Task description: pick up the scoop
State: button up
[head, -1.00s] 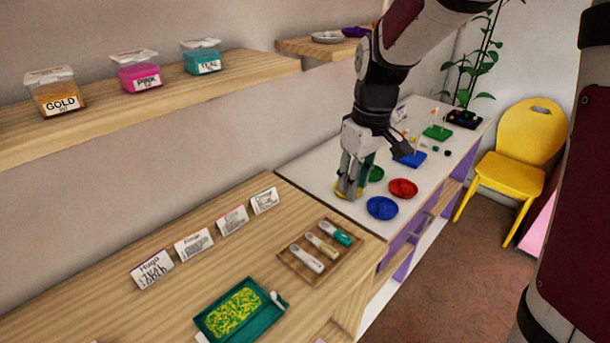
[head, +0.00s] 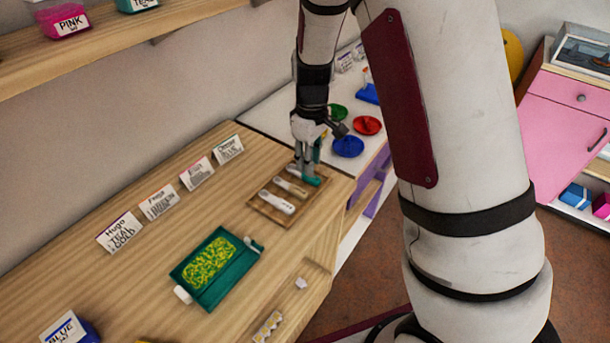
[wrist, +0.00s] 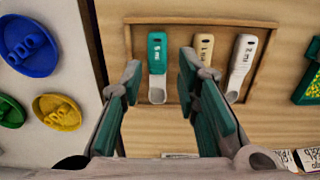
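A shallow wooden tray (head: 262,212) on the wooden counter holds three scoops side by side. They are a teal scoop (head: 314,181), a beige scoop (head: 290,187) and a white scoop (head: 277,202). My gripper (head: 307,167) is over the tray's far end, at the teal scoop, and partly hides it. In the wrist view my gripper (wrist: 160,72) is open and empty, with the teal scoop (wrist: 157,55) lying between its fingertips. The beige scoop (wrist: 204,50) is just beyond the right finger, and the white scoop (wrist: 241,65) is farther right. I cannot tell the height left above the scoop.
A green tray (head: 190,271) of yellow-green beads lies nearer on the counter. Several name cards (head: 159,203) stand along the back. Beyond the tray, a white surface carries a blue dish (head: 348,146), a red dish (head: 367,125) and a green dish (head: 338,111).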

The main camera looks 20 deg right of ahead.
aim_at(303, 175)
jog(key=shift+w+f, duration=0.15)
jog(key=shift+f, duration=1.15)
jog(key=shift+w+f, duration=0.1)
jog(key=shift+f, duration=1.15)
jog(key=c, duration=0.7)
